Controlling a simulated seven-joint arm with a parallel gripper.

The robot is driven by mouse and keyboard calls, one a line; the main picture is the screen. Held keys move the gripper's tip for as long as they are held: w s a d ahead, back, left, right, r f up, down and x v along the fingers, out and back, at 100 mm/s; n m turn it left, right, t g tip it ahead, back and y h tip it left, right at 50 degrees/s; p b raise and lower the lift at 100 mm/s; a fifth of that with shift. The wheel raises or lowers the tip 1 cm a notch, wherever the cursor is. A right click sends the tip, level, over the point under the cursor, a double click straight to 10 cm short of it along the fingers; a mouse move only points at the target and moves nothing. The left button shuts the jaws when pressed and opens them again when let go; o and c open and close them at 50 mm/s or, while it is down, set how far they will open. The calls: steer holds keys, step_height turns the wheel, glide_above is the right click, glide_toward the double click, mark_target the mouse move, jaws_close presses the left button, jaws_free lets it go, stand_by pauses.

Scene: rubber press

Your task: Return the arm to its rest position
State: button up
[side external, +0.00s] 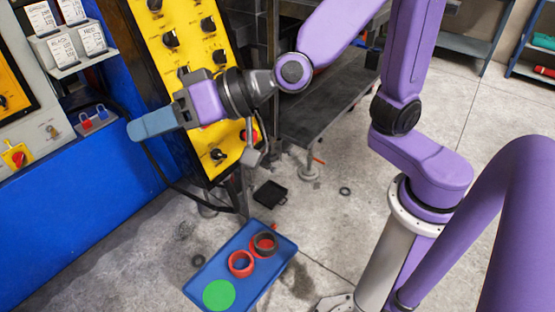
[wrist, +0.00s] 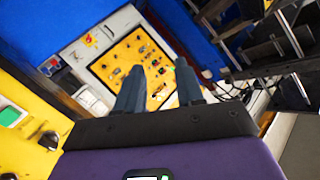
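My gripper (side external: 143,126) is held out to the left in the side external view, in front of the blue cabinet and beside the tall yellow panel. Its blue-grey fingers point left, well above the floor. In the wrist view, the two fingers of my gripper (wrist: 158,84) stand apart with nothing between them. My purple arm is raised and stretched out from its base on the right. No object is held.
The yellow panel (side external: 178,16) with black knobs stands close to my wrist. The blue cabinet (side external: 75,180) is at left. A blue tray (side external: 204,276) holds a green disc (side external: 219,295) and red and dark rings (side external: 240,263). A dark bench (side external: 325,112) stands behind.

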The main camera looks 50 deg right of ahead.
steer(key=s+d+f+n+g, duration=0.4)
steer(key=s+f+n+g, duration=0.15)
steer(key=s, duration=0.25)
steer(key=s+d+f+n+g+h, duration=0.2)
steer(key=s+d+f+h, duration=0.1)
steer(key=d, duration=0.8)
steer(key=s+d+f+n+g+h, duration=0.2)
steer(key=s+d+h, duration=0.4)
steer(key=d, duration=0.5)
steer(key=shift+s+f+n+g+h, duration=0.35)
steer(key=shift+s+f+n, duration=0.2)
steer(key=shift+s+f, duration=0.4)
steer(key=shift+s+r, duration=0.1)
